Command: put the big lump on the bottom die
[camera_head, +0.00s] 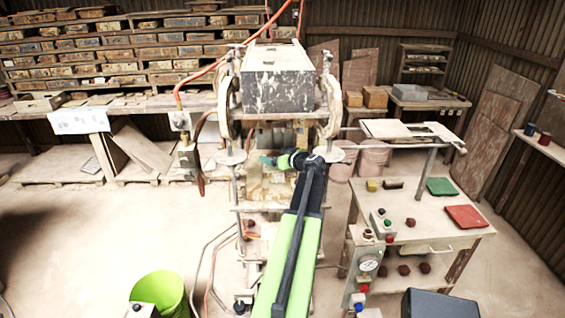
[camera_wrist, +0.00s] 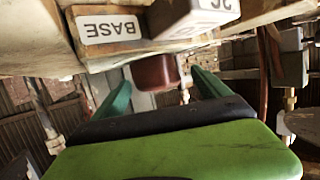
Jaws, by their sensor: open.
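In the wrist view, which looks upside down, a reddish-brown lump (camera_wrist: 155,74) shows beyond and between my two teal fingers. It borders the pale block with the BASE label (camera_wrist: 108,27), seemingly resting on it; the contact is not clear. My gripper (camera_wrist: 160,82) is open, with a finger on either side of the lump and visible gaps. In the head view my gripper (camera_head: 268,159) reaches into the press (camera_head: 285,80), under its big speckled block. The arm and press frame hide the lump and die there.
A bench (camera_head: 365,205) at the right holds a green pad (camera_head: 440,186), a red pad (camera_head: 464,216) and small dark red lumps (camera_head: 403,270). A green bucket (camera_head: 160,290) stands at lower left. Press posts (camera_head: 227,110) flank my gripper closely.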

